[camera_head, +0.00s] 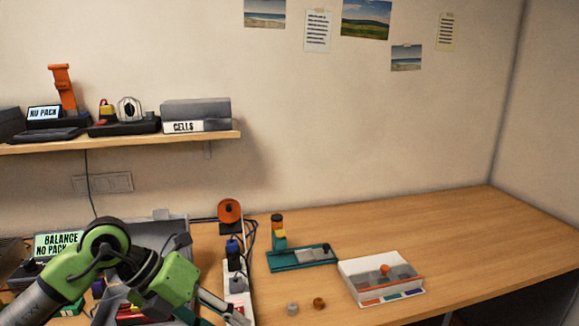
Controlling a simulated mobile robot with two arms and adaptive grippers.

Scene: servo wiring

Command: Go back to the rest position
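My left arm comes in from the lower left, green and black. Its gripper (232,314) is low in the view, over or beside the white power strip (229,283). The fingertips lie close to the bottom edge, and I cannot tell whether they are open or shut. No held object is visible. My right gripper is not in view.
A teal tray (290,264) and a white box (352,282) with an orange knob stand on the wooden table (460,235). Grey and brown small pieces (319,303) lie in front. A shelf (120,141) hangs at left. The table's right side is clear.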

